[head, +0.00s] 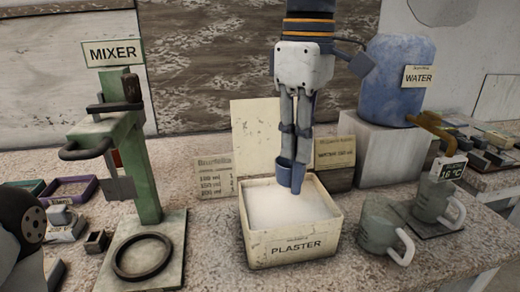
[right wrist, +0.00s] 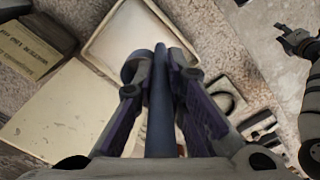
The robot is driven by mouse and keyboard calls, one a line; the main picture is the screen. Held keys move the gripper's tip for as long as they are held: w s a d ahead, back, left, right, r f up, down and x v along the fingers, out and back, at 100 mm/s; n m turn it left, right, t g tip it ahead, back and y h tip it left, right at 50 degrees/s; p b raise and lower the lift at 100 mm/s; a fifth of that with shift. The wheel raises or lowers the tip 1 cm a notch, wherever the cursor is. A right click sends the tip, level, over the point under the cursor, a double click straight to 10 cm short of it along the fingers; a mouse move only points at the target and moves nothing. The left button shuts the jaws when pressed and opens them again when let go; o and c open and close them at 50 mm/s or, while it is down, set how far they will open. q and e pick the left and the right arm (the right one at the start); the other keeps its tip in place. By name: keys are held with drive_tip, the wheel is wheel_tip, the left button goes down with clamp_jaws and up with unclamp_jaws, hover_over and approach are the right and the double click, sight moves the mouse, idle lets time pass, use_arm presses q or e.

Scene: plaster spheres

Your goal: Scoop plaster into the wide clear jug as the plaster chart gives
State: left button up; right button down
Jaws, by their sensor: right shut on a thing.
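My right gripper (head: 294,125) points down over the plaster box (head: 293,250) and is shut on a blue scoop (head: 285,172). The scoop's lower end is at the white plaster (head: 285,203); I cannot tell if it touches. The handle (right wrist: 160,105) runs between the fingers in the right wrist view. Two grey-green jugs with pale handles, one in front (head: 378,232) and one behind (head: 432,200), stand right of the box; I cannot tell which is the wide clear one. A chart card (head: 214,178) with small rows stands left of the box. The left gripper's fingers are unclear.
A second card (head: 335,153) stands behind the box, beside its raised pale lid (head: 258,130). The green mixer (head: 140,160) with a ring on its base stands left. A blue water tank (head: 398,80) with a tap sits on a block at right. Small trays lie far left.

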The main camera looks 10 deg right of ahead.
sight(296, 192)
drive_tip(key=shift+w+d+f, duration=0.1)
drive_tip(key=shift+w+d, duration=0.05)
drive_tip(key=shift+d, duration=0.05)
wheel_tip(296, 192, down, 12)
drive_tip(key=shift+a+r, duration=0.15)
drive_tip(key=shift+r, duration=0.1)
drive_tip(key=shift+f, duration=0.1)
idle(0.8)
wheel_tip(296, 192, up, 10)
drive_tip(key=shift+r, duration=0.15)
idle(0.5)
